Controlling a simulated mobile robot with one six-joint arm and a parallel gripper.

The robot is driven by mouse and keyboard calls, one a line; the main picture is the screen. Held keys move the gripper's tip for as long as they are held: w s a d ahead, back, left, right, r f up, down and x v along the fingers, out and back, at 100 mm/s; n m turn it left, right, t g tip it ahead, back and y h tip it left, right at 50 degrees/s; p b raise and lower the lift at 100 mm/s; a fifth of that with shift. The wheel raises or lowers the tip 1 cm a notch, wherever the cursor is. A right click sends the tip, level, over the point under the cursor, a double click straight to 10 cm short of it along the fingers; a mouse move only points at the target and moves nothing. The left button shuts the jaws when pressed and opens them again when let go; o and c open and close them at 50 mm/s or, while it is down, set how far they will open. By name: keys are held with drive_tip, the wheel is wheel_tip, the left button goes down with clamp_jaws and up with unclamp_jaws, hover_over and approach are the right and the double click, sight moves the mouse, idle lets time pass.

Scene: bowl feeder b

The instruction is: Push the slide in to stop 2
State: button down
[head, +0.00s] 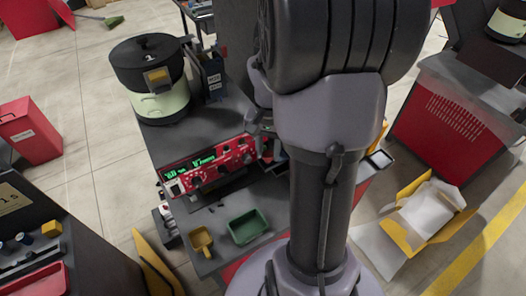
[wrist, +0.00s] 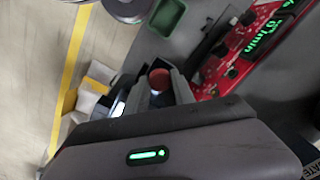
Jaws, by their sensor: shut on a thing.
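In the wrist view my gripper (wrist: 159,88) is shut on a round red knob (wrist: 160,78), with one dark finger on each side of it. I take the knob for the slide's handle; the slide's body and its stop marks are hidden by the fingers and the gripper's body. In the head view my arm covers most of this spot, beside the red control panel (head: 208,165) with green digits. The panel also shows at the upper right of the wrist view (wrist: 245,45), close to the gripper but apart from it.
A green tray (head: 248,227) and a yellow scoop (head: 201,241) are at the table's front. A black-lidded bowl feeder (head: 160,100) stands at the back left. An open yellow-and-white box (head: 425,215) lies to the right, off the table.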

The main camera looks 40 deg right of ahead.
drive_tip(key=d, duration=0.2)
drive_tip(key=s+d, duration=0.1)
drive_tip(key=shift+d, duration=0.35)
drive_tip(key=shift+a, duration=0.1)
drive_tip(key=c, duration=1.1)
unclamp_jaws()
drive_tip(key=shift+o, duration=0.2)
